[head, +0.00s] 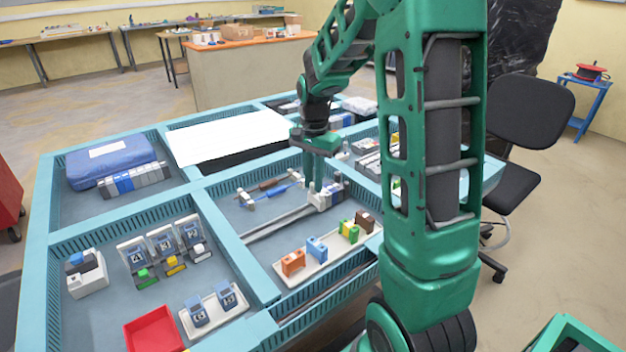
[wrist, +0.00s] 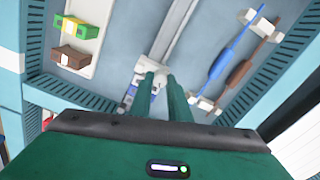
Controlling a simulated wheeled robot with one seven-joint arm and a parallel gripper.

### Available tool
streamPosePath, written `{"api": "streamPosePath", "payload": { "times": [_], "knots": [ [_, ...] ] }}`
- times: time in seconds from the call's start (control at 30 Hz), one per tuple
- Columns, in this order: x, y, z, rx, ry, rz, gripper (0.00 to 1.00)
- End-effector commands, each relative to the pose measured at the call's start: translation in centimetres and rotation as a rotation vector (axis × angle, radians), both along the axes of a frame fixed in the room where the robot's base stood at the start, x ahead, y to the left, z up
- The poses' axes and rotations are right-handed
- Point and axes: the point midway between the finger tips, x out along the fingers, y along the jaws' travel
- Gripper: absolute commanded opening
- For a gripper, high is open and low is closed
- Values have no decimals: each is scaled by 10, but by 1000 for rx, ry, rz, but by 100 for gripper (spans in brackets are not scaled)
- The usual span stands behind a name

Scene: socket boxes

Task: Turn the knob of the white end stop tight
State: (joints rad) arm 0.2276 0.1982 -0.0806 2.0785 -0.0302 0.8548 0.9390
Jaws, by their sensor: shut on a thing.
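The white end stop (head: 321,201) sits at the far end of a grey rail (head: 272,224) in the middle compartment, beside a row of grey and blue terminal blocks (head: 338,188). My gripper (head: 315,190) points down onto the end stop. In the wrist view, the gripper's fingers (wrist: 158,82) are close together at the white end stop (wrist: 162,68), at the end of the rail (wrist: 183,28). The fingers are shut on the knob, which they hide. I cannot see how far the knob is turned.
A white tray (head: 312,269) with orange, blue, green-yellow and brown blocks lies in front. A blue rod and a brown rod (wrist: 240,72) rest on white holders beside the rail. Teal slotted walls (wrist: 75,93) border the compartment.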

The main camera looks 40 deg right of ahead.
Motion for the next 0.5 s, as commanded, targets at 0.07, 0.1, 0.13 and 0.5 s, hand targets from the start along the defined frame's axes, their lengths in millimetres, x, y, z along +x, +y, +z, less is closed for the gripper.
{"api": "streamPosePath", "payload": {
  "times": [0.07,0.1,0.13,0.5],
  "knots": [
    [5,0,3,-3,-14,-58,0],
    [5,0,3,-3,-14,-88,0],
    [5,0,3,-2,-15,-110,0],
    [5,0,3,-1,-14,-288,0]
  ]
}}
